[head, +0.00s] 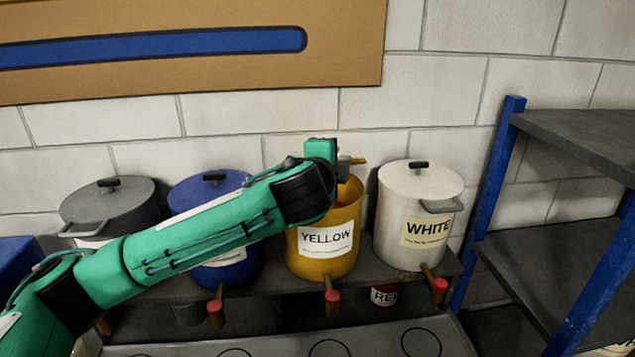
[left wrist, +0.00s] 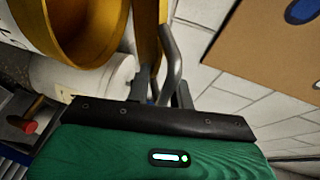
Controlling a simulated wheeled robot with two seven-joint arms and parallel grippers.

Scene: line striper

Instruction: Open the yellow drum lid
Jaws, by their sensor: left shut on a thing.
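The yellow drum (head: 322,255) stands on the shelf between the blue and white drums, its label reading YELLOW. Its mouth is open; the left wrist view shows the hollow inside and rim of the yellow drum (left wrist: 40,38). The yellow lid (left wrist: 146,40) stands nearly edge-on beside the open mouth in that view, with its bent grey handle (left wrist: 172,55) between my fingers. My left gripper (head: 345,161) is shut on this handle above the drum; it also shows in the wrist view (left wrist: 163,88). My arm hides most of the lid in the head view. My right gripper is not in view.
A grey drum (head: 108,205) and a blue drum (head: 215,262) stand to the left, and a white drum (head: 405,200) close to the right, all lidded. Red-tipped taps stick out in front. A blue-framed rack (head: 487,205) stands at right. A block wall is behind.

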